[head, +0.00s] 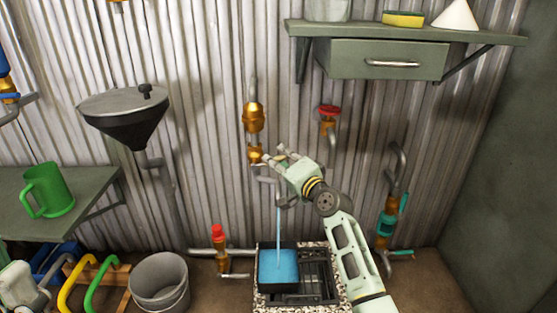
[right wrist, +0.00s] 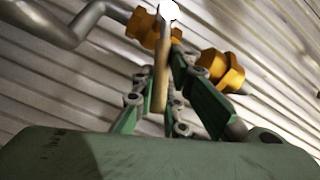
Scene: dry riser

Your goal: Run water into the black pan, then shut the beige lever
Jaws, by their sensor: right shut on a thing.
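The black pan (head: 278,288) stands on a dark grate in a speckled basin, with blue water in it. A thin stream of water (head: 278,228) falls into the pan from the pipe above. My right gripper (head: 268,160) is at the brass valve (head: 254,155) on that pipe. In the right wrist view, the beige lever (right wrist: 160,85) stands between the fingers of my right gripper (right wrist: 158,95), which are shut on it. In the head view the lever is mostly hidden by the gripper. A pale part of my left gripper (head: 20,285) shows at the lower left edge; its fingers are unclear.
The speckled basin (head: 262,300) sits low against the corrugated wall. Other taps include a red-capped one (head: 218,232), a red-wheeled one (head: 329,112) and a teal-handled one (head: 388,225). A grey bucket (head: 160,283), a green mug (head: 45,190) and a drawer shelf (head: 390,62) are around.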

